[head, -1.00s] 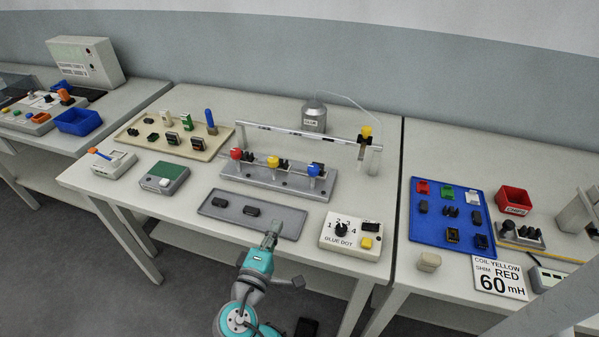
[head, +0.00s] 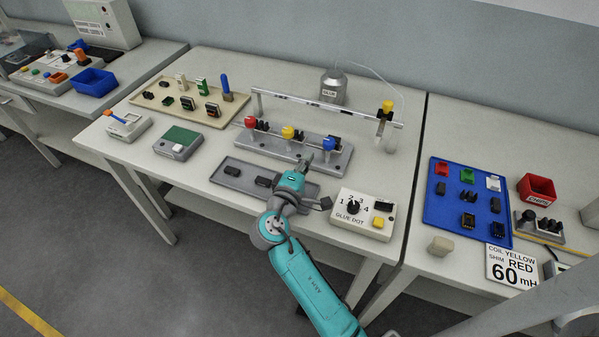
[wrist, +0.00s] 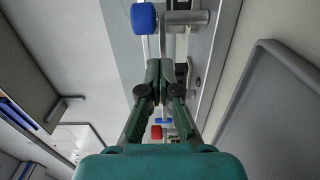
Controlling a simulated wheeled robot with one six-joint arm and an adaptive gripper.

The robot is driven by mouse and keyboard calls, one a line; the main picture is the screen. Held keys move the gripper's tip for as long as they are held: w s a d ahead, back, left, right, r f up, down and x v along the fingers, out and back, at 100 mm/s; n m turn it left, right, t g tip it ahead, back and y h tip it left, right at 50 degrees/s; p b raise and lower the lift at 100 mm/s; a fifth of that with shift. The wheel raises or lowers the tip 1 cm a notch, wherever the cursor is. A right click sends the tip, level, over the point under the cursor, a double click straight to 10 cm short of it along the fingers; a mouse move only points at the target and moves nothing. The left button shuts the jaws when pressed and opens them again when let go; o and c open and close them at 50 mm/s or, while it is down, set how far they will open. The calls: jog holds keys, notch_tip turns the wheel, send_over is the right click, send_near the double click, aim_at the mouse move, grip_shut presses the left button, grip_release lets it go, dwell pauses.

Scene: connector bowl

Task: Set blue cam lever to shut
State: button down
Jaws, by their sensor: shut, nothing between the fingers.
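The blue cam lever (head: 329,144) has a blue knob and is at the right end of the grey fixture (head: 260,150), beyond a yellow lever (head: 288,132) and a red lever (head: 250,122). In the wrist view a blue knob (wrist: 144,18) shows at the top, beside a grey metal rod. My gripper (head: 306,160) is at the fixture's front edge, just left of and nearer than the blue lever. In the wrist view my gripper (wrist: 160,66) has its fingertips together and empty, apart in the picture from the blue knob. The lever's exact angle is unclear.
A dark grey tray (head: 230,172) with black parts lies in front of the fixture. A glue-dot dial box (head: 362,213) stands to the right of my arm. A horizontal rail (head: 300,103) runs behind the levers. A blue tray (head: 435,205) is on the right table.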

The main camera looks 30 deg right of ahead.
jog(key=shift+x, duration=1.4)
